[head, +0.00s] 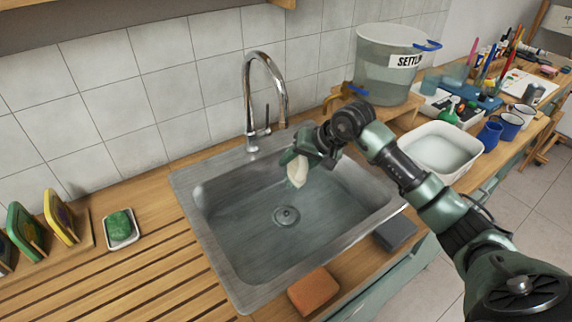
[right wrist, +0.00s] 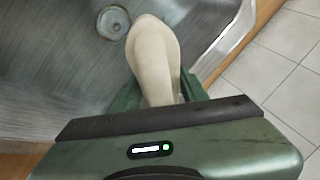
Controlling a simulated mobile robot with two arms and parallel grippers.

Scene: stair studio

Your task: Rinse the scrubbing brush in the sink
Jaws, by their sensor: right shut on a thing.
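The steel sink (head: 225,262) is set in the wooden counter, with its drain (head: 286,216) showing in the basin floor. My right gripper (head: 298,158) is over the back right part of the basin. It is shut on a beige, rounded, oblong thing, taken as the scrubbing brush (head: 297,173), which points down above the basin floor. In the right wrist view the brush (right wrist: 152,52) sticks out between the fingers beside the drain; its bristles do not show. The arched faucet (head: 249,95) stands behind, with no water stream visible. My left gripper is out of view.
An orange sponge (head: 313,291) and a dark grey block (head: 396,233) lie at the sink's front edge. A white basin (head: 447,127) and a large clear bucket (head: 383,75) stand right.

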